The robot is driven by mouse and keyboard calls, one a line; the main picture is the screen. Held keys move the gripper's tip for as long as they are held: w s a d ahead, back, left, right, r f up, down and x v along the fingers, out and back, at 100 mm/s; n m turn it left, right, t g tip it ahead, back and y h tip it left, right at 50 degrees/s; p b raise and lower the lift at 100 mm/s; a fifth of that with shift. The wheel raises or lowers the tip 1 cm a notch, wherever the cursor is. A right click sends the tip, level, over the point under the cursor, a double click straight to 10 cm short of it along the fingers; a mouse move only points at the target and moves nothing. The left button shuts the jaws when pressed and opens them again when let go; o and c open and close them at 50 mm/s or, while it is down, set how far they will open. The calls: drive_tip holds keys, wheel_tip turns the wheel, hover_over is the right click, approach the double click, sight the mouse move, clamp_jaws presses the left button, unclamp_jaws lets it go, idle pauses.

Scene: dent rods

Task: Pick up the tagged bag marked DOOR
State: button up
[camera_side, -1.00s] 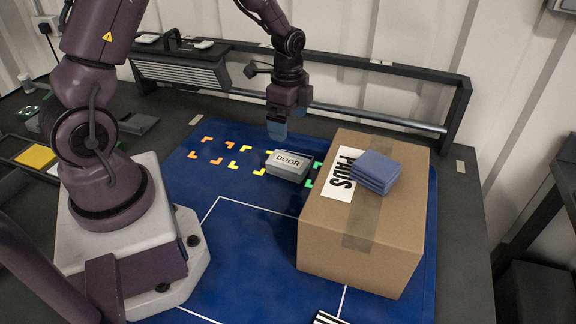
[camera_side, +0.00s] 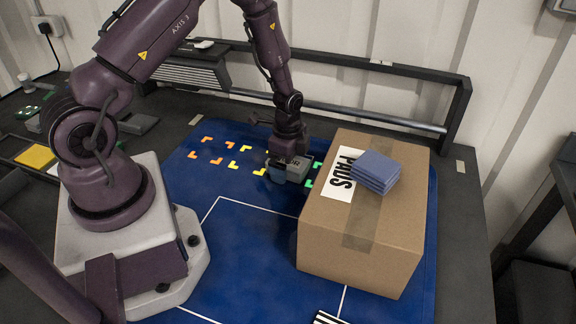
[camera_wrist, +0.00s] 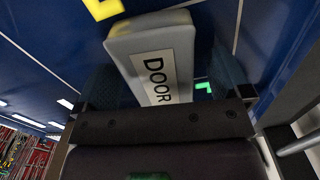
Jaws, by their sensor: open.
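The grey bag with a white DOOR tag (camera_side: 297,171) lies on the blue mat, just left of the cardboard box. It also shows in the wrist view (camera_wrist: 150,40), with the word DOOR readable on its tag. My gripper (camera_side: 287,172) is low at the bag, with its blue fingers beside it. In the wrist view the bag lies between the two blue-grey fingers, and the jaws are open. The gripper covers part of the tag in the side view.
The cardboard box (camera_side: 385,240) marked PADS stands close to the right, with folded blue pads (camera_side: 376,171) on top. Orange, yellow and green corner marks lie on the mat (camera_side: 255,255). A dark rail (camera_side: 400,122) runs behind.

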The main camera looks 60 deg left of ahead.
drive_tip(key=c, duration=1)
